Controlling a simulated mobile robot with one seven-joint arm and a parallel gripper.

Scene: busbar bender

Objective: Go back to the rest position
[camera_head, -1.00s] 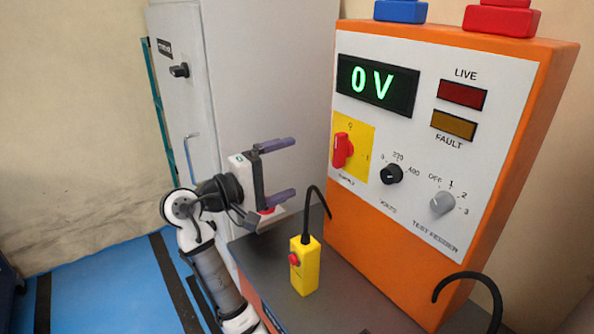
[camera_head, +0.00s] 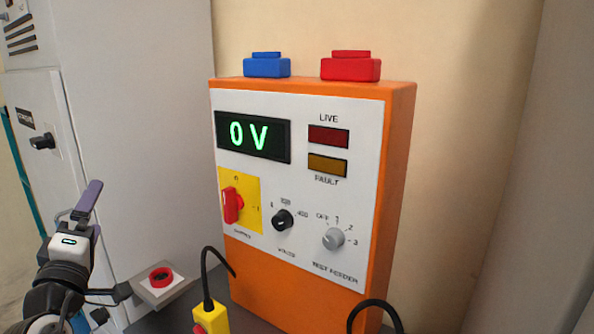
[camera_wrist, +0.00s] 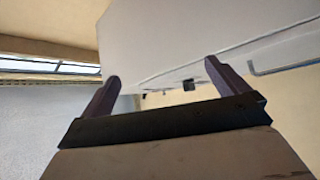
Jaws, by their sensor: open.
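My gripper (camera_head: 84,200) is at the lower left of the head view, in front of the grey cabinet and left of the orange test unit. It points up and away, and one purple finger stands out clearly; the other is mostly hidden. In the wrist view, my gripper (camera_wrist: 162,72) has its two dark purple fingers wide apart with nothing between them. The orange test unit (camera_head: 395,190) stands upright, apart from my gripper. Its display (camera_head: 253,136) reads 0 V.
The grey cabinet (camera_head: 130,130) stands behind my arm. A small box with a red button (camera_head: 161,277) is right of my wrist. A yellow pendant (camera_head: 211,320) with a black cable is at the bottom. Blue (camera_head: 267,67) and red (camera_head: 350,69) blocks sit on the unit.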

